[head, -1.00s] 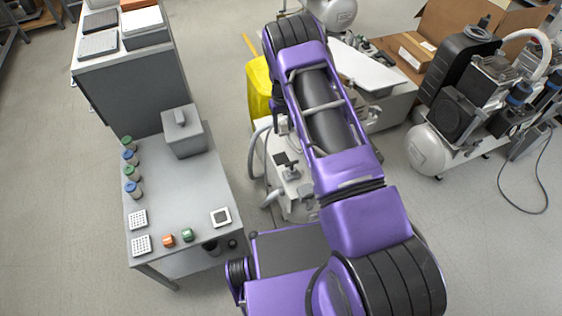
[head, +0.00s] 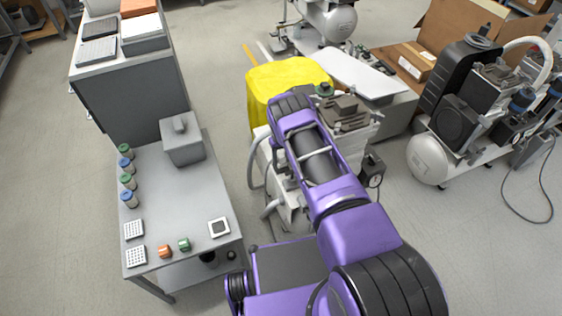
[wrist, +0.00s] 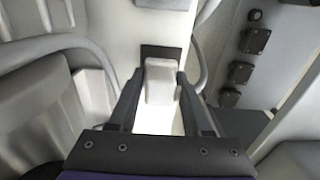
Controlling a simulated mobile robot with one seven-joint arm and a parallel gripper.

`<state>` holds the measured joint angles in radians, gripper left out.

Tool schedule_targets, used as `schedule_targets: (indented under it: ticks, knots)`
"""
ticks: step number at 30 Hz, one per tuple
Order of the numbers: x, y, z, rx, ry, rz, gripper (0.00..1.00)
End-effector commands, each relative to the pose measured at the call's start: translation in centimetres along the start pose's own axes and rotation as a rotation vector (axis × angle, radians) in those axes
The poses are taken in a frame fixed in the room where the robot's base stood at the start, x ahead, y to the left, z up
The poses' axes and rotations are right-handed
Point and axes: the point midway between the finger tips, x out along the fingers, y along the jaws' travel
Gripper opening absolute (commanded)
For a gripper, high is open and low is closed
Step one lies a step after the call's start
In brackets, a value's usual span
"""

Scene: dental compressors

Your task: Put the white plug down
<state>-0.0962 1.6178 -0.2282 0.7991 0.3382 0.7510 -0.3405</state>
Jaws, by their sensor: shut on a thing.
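The white plug (wrist: 161,80) is a small pale block with rounded edges, in the middle of the wrist view. My gripper (wrist: 160,92) is shut on it, with one dark finger on each side. A dark square patch (wrist: 150,51) on a white surface shows right behind the plug. I cannot tell whether the plug touches it. In the head view my arm covers the gripper and the plug.
White equipment with hoses (wrist: 220,40) and black fittings (wrist: 240,72) surrounds the gripper. In the head view, a yellow cover (head: 285,80) stands beyond my arm. A grey bench (head: 185,195) with small jars and blocks is at left. Compressors (head: 430,158) stand at right.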

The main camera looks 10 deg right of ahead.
Motion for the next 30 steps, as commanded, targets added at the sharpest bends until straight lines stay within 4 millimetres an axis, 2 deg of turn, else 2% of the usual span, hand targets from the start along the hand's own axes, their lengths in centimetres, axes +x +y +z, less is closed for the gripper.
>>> schedule_targets:
  ticks: [2, 11, 25, 26, 30]
  knots:
    - [0.9, 0.0, 0.0, 0.000, 0.000, 0.001, 0.00]
    - [0.9, 0.0, 0.0, 0.000, 0.001, 0.000, 0.00]
    - [2.1, 0.0, 0.0, 0.000, 0.001, 0.000, 0.00]
    - [2.1, 0.0, 0.0, 0.000, 0.000, 0.000, 0.51]
    - [2.1, 0.0, 0.0, 0.000, 0.000, 0.000, 0.76]
